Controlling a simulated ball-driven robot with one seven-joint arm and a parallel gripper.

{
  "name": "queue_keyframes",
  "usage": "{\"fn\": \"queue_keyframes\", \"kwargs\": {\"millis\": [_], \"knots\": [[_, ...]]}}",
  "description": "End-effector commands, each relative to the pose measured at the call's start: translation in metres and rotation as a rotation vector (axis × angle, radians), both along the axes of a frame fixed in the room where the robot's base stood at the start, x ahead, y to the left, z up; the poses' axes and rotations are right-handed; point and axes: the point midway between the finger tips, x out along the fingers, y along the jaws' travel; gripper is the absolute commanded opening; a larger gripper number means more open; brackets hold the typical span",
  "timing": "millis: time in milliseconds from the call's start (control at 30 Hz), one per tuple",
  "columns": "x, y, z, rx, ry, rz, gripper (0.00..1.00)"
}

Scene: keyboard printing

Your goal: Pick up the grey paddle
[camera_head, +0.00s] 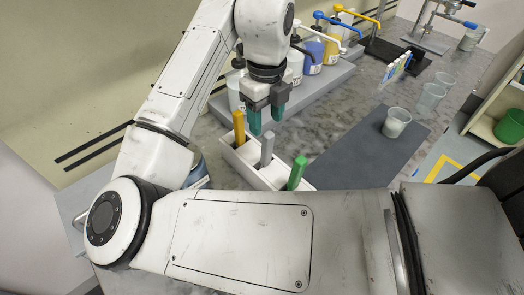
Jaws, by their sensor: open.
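The grey paddle (267,149) stands upright in a white holder (241,163), between a yellow paddle (239,127) and a green paddle (297,172). The holder's front part is hidden behind my arm. My gripper (267,120), with teal fingertips, is open and points down. In the picture it is just above the grey paddle and to the right of the yellow one. Nothing shows between its fingers. I cannot tell its exact height over the paddle.
Pump bottles with blue (330,53) and yellow (313,57) contents stand on a grey tray behind my gripper. A cup (396,122) stands on a dark mat (350,151) to the right. Clear cups (431,97) stand farther back. The mat's left part is bare.

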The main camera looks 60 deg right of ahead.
Motion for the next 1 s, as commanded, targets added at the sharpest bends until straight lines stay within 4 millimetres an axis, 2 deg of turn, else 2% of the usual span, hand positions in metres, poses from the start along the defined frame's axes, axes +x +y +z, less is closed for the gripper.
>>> {"fn": "queue_keyframes", "kwargs": {"millis": [100, 367, 633, 933, 1000], "knots": [[0.0, 0.001, -0.015, 0.001, 0.001, 0.002, 0.55], [-0.001, 0.002, -0.033, 0.001, 0.002, 0.003, 0.55], [-0.003, 0.003, -0.069, -0.001, 0.001, 0.001, 0.55], [-0.003, 0.003, -0.075, 0.0, -0.001, 0.001, 0.55], [-0.003, 0.003, -0.075, 0.0, -0.001, 0.001, 0.5]]}}
